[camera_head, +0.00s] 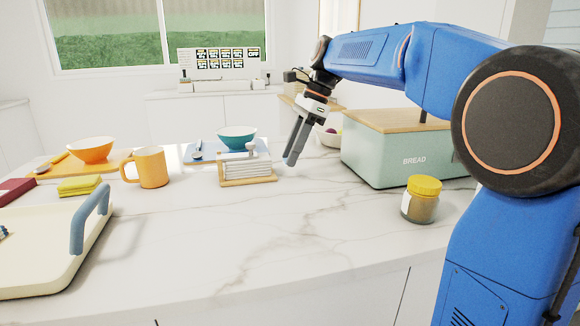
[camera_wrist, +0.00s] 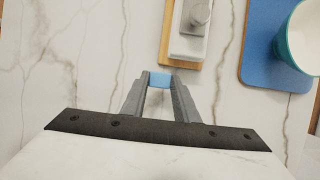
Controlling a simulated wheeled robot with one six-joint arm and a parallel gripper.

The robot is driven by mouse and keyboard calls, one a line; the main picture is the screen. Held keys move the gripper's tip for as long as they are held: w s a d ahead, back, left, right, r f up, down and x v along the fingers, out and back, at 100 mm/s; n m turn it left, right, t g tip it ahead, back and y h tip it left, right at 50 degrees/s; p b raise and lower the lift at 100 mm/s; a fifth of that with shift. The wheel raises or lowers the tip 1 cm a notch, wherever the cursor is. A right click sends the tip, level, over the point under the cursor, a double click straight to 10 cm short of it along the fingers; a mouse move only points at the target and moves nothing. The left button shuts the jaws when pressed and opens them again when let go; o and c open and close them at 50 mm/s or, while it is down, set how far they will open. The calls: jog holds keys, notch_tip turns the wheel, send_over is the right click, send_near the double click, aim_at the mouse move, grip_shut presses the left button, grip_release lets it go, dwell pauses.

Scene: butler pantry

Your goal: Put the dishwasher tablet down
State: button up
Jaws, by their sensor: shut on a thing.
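The dishwasher tablet shows as a small light-blue block (camera_wrist: 160,80) between my fingertips in the wrist view. My gripper (camera_head: 289,160) is shut on it and points down over the white marble counter (camera_head: 270,215), to the right of the napkin holder. In the wrist view my gripper (camera_wrist: 159,82) has bare marble around its tips. In the head view the tablet is hard to tell apart from the fingers. The gap between it and the counter cannot be judged.
A wooden-based napkin holder (camera_head: 248,181), teal bowl (camera_head: 237,138) and orange mug (camera_head: 152,167) stand left of my gripper. A bread box (camera_head: 385,160) and yellow-lidded jar (camera_head: 421,200) stand right. A cream tray (camera_head: 40,285) lies front left. The front middle counter is clear.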

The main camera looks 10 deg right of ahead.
jog(key=shift+f, duration=2)
jog(key=shift+f, duration=0.1)
jog(key=o, duration=1)
